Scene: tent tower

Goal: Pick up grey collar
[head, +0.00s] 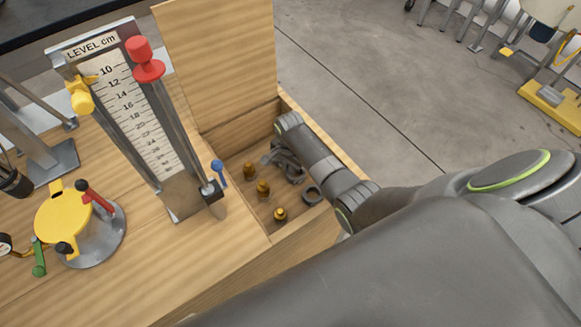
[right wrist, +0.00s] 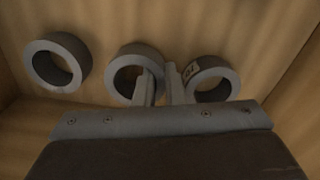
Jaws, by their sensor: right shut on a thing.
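Three grey ring-shaped collars lie in a wooden compartment in the right wrist view: a left one (right wrist: 40,78), a middle one (right wrist: 122,88) and a right one (right wrist: 226,92) with a small pale label. My right gripper (right wrist: 160,75) is shut on the wall of the middle collar, one finger at its hole and the other outside, beside the right collar. In the head view my right gripper (head: 290,168) reaches down into the compartment and partly hides the collars there. One grey collar (head: 312,204) shows clear of it. My left gripper is not in view.
The open wooden box (head: 250,222) has a raised lid (head: 222,65) behind it. Several brass pieces (head: 263,189) stand inside. A level gauge (head: 135,110) with a red knob (head: 146,62) and a yellow-topped device (head: 63,218) stand to the left.

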